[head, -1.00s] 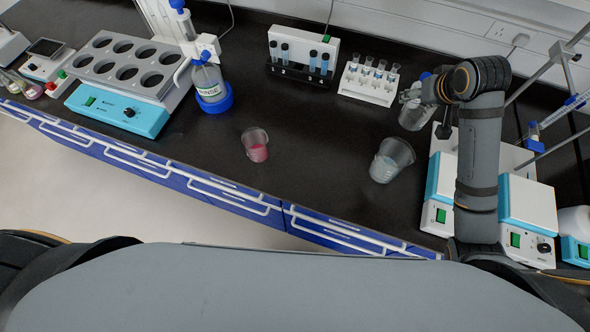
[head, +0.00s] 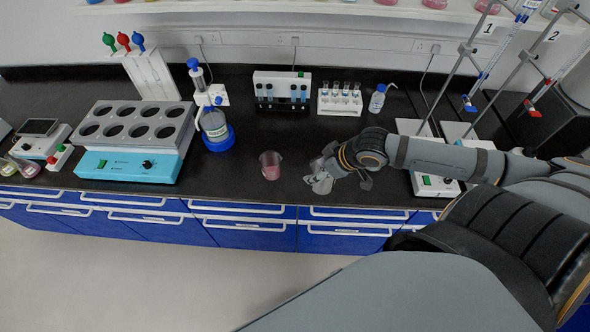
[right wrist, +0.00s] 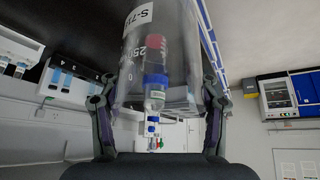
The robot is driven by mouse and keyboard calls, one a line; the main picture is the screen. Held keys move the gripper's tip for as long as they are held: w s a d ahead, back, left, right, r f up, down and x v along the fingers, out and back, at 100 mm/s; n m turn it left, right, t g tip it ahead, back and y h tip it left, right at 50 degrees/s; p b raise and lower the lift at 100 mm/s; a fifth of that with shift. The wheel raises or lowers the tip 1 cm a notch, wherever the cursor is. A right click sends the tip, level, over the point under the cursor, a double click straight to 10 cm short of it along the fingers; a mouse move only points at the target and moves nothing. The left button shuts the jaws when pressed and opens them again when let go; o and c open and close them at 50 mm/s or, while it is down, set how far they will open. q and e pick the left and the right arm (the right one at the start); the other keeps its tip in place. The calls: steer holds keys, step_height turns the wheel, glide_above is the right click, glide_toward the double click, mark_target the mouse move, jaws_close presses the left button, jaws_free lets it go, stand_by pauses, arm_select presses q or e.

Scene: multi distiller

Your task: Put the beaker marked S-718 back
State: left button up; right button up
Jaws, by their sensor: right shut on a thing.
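The clear beaker with a white label reading S-71 and a partly hidden last digit (right wrist: 150,55) fills the middle of the right wrist view, between both fingers of my right gripper (right wrist: 158,100). A 250 marking shows on its glass. In the head view my right gripper (head: 332,172) is low over the bench, shut on this beaker, which is mostly hidden there. A smaller beaker with pink-red liquid (head: 270,166) stands on the bench just left of the gripper. My left gripper is not in view.
A bottle on a blue base (head: 217,133) and a block with several wells (head: 133,140) stand left. Tube racks (head: 340,100) and a wash bottle (head: 377,99) stand at the back. Burette stands and stirrers (head: 433,184) are right. A shelf (head: 230,6) runs above.

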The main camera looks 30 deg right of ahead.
steer(key=shift+s+d+f+p, duration=0.35)
steer(key=shift+s+d+f, duration=0.05)
steer(key=shift+d, duration=0.2)
steer(key=shift+s+d+f+p, duration=0.3)
steer(key=shift+s+d+f, duration=0.05)
steer(key=shift+d, duration=0.25)
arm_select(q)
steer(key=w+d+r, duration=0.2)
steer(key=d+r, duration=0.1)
arm_select(e)
steer(key=w+f+b, duration=0.2)
steer(key=w+f, duration=0.1)
steer(key=w, duration=0.1)
steer(key=w+d+f+b, duration=0.1)
steer(key=w+f+b, duration=0.2)
steer(key=w, duration=0.2)
steer(key=w+d+f+b, duration=0.1)
steer(key=w+f+b, duration=0.2)
steer(key=w, duration=0.1)
steer(key=shift+w+f, duration=0.25)
steer(key=shift+f, duration=0.05)
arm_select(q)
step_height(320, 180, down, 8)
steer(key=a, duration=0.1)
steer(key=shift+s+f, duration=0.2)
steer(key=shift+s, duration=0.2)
arm_select(e)
steer(key=shift+w+f, duration=0.1)
steer(key=shift+f, duration=1.6)
